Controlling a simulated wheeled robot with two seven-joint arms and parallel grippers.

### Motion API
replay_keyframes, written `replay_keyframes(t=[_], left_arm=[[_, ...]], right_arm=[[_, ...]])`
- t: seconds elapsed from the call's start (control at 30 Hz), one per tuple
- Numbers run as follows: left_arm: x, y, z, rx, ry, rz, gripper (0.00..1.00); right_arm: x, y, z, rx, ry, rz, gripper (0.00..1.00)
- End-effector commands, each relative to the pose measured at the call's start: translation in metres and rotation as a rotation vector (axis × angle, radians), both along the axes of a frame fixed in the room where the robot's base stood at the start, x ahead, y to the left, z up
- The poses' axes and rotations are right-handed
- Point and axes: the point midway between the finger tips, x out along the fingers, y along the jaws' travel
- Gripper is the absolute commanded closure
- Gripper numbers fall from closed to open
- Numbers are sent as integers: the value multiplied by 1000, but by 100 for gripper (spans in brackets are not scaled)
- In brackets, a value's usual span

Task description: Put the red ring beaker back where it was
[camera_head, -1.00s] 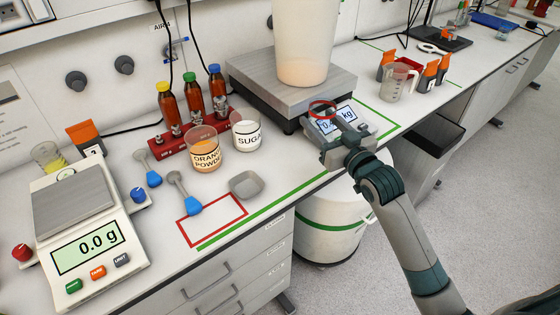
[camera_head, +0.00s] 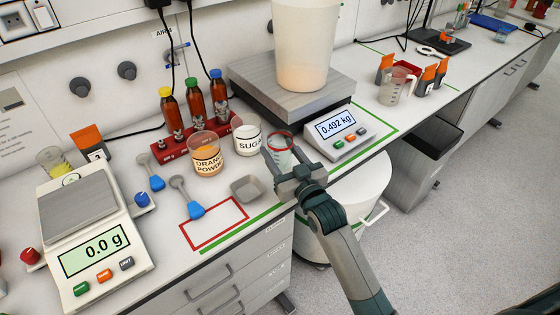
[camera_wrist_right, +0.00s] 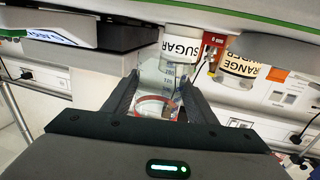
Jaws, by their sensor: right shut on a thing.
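The red ring beaker (camera_head: 281,151) is a small clear vessel with a red rim. My right gripper (camera_head: 283,165) is shut on it, just right of the sugar jar (camera_head: 247,136) and in front of the large scale. I cannot tell whether its base touches the bench. In the right wrist view the beaker (camera_wrist_right: 158,107) is between the fingers, its red ring facing the camera and the sugar jar (camera_wrist_right: 181,47) just beyond. My left gripper is out of view.
The orange powder jar (camera_head: 207,160) and a grey weighing dish (camera_head: 247,189) stand to the left. The large scale's display (camera_head: 336,122) reads 0.492 kg. A red-outlined area (camera_head: 222,226) is mostly bare. A green line (camera_head: 240,232) runs along the bench front.

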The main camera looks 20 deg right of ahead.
Motion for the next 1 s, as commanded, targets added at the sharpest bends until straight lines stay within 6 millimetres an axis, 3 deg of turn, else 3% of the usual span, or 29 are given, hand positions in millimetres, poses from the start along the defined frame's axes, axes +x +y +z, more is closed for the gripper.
replay_keyframes(t=[0.17, 0.47, 0.87, 0.9, 0.97, 1.0], left_arm=[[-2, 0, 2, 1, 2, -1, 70], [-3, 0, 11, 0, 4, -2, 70], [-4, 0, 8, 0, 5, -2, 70], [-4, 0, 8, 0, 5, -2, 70], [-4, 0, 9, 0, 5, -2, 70], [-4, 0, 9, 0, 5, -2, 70]], right_arm=[[0, 0, -6, 0, 1, 0, 75], [0, 0, -38, 1, 1, 1, 75], [0, 0, -42, 0, -1, 1, 75], [0, 0, -43, 0, 0, 1, 46], [0, 0, -42, 0, 0, 1, 32], [0, 0, -42, 0, 0, 1, 30]])
